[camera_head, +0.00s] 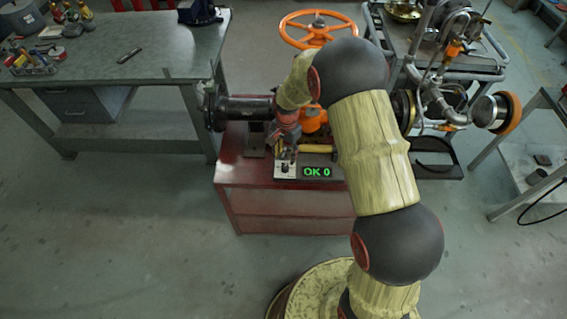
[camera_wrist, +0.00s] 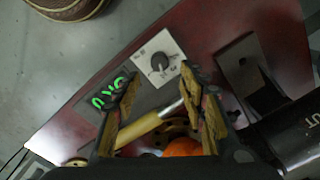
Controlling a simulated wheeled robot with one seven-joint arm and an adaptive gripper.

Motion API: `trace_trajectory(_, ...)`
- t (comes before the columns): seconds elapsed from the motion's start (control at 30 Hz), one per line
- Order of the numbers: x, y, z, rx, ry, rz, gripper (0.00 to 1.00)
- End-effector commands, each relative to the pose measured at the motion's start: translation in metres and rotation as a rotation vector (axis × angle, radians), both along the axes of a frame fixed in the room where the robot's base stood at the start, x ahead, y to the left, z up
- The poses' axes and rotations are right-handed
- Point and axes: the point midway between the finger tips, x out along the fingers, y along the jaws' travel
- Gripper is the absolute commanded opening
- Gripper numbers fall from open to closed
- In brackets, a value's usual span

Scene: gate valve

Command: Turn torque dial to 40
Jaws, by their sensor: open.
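The torque dial (camera_wrist: 159,62) is a small dark round knob with a pointer mark, on a pale square plate. In the head view its plate (camera_head: 285,170) sits at the front of the red cabinet top, just below my gripper. My gripper (camera_wrist: 160,86) is open and empty, and its two fingers reach toward the plate without touching the knob. In the head view my gripper (camera_head: 284,146) partly hides the knob. A display (camera_head: 317,172) beside the plate reads "OK 0" in green; its green characters (camera_wrist: 108,92) also show, rotated, in the wrist view.
The red cabinet (camera_head: 285,210) carries a black flanged pipe (camera_head: 240,108) and an orange handwheel (camera_head: 318,28). A yellow bar (camera_wrist: 150,125) lies close to the fingers in the wrist view. A grey workbench (camera_head: 120,50) stands left. Open floor lies in front.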

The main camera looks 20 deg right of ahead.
Motion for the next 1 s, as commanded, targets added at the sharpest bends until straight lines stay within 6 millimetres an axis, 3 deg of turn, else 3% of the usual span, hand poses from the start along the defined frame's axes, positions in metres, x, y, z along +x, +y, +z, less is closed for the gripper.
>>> trace_trajectory(0.23, -0.001, 0.0, -0.017, 0.0, 0.002, -0.013, 0.42)
trace_trajectory(0.63, 0.001, 0.001, -0.073, 0.0, 0.002, -0.011, 0.42)
trace_trajectory(1.0, 0.001, 0.001, -0.078, 0.0, 0.001, -0.011, 0.4)
